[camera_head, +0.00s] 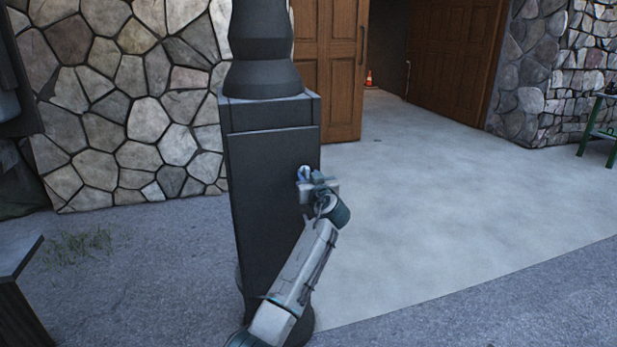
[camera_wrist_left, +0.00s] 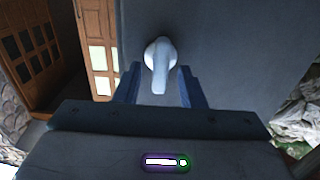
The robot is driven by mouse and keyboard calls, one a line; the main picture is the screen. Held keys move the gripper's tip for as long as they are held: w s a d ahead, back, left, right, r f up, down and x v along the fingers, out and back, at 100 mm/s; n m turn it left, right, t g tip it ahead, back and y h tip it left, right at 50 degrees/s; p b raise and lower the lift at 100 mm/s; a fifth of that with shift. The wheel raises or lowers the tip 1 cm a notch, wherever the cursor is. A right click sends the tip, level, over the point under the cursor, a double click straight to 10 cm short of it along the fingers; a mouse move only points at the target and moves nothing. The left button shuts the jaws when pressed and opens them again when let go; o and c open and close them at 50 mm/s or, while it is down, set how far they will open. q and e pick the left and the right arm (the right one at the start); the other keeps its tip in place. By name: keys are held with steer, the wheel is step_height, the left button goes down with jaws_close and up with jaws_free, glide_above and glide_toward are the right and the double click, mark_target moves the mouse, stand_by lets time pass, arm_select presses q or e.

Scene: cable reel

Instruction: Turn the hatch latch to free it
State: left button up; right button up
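The hatch (camera_head: 265,190) is a flat dark panel on the front of a dark post. The latch (camera_wrist_left: 159,64) is a small pale lever on a round hub, and in the left wrist view its handle hangs nearly straight down. My left gripper (camera_head: 310,176) is at the panel's right edge, where it largely hides the latch in the head view. In the left wrist view the gripper (camera_wrist_left: 160,86) is open. Its two blue-grey fingers stand apart on either side of the handle's lower end, with visible gaps. My right gripper is not in view.
The dark post (camera_head: 270,109) stands before a stone wall (camera_head: 125,110) and an open wooden door (camera_head: 330,70). Pale concrete floor (camera_head: 440,190) lies clear to the right. A dark box-like object (camera_head: 22,300) is at lower left. A green-legged table (camera_head: 600,134) stands far right.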

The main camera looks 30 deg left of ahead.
arm_select(q)
steer(key=shift+w+a, duration=0.15)
steer(key=shift+a, duration=0.1)
jaws_close()
